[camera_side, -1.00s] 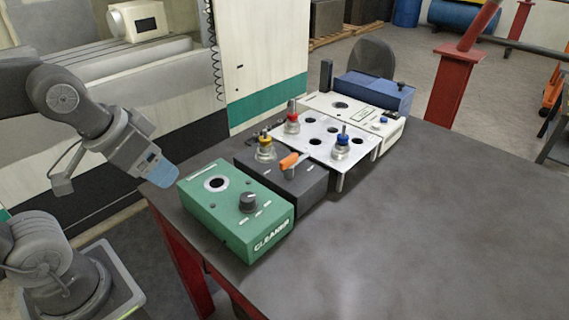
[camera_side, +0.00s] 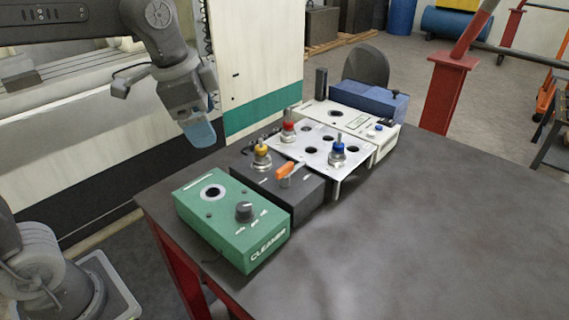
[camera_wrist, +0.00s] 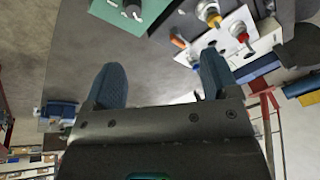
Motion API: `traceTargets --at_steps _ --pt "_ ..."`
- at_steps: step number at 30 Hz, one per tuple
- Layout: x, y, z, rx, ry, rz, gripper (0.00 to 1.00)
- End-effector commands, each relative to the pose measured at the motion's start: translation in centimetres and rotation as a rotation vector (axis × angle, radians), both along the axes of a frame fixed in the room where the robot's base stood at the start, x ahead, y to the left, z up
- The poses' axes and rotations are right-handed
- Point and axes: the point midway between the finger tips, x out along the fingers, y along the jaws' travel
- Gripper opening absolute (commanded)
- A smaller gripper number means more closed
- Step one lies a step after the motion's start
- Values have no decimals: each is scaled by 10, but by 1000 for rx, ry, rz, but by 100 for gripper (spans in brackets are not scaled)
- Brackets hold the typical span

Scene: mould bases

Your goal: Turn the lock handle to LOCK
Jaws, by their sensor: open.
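The orange lock handle (camera_side: 287,170) sits on top of the dark grey lock box (camera_side: 311,190), at its right front. Its lettering is too small to read. A yellow-topped holder (camera_side: 262,152) stands upright on the same box, behind the handle. In the wrist view the orange handle (camera_wrist: 178,41) shows near the top, beyond the fingers. My gripper (camera_side: 199,133) is up in the air behind and to the left of the box, clear of everything. In the wrist view the two blue fingers of my gripper (camera_wrist: 162,80) are apart with nothing between them.
A green CLEANER box (camera_side: 230,220) with a knob stands left of the lock box. A white plate (camera_side: 318,148) with red-topped (camera_side: 288,125) and blue-topped (camera_side: 337,150) holders stands to the right, then a white device (camera_side: 383,145). The table's right front (camera_side: 430,240) is clear.

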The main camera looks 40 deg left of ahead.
Motion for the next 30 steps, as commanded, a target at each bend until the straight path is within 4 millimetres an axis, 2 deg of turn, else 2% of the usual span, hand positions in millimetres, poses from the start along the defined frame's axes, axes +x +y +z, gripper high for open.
traceTargets --at_steps 1,6,12,17,23,30 --pt "21 -5 3 25 36 -95 81" --pt "80 -20 4 94 135 -429 81" --pt "131 -36 -9 134 222 -752 81" --pt "149 -43 -17 142 254 -885 81" --pt "152 -45 -30 144 261 -914 81" --pt "151 -44 -74 143 262 -912 81"
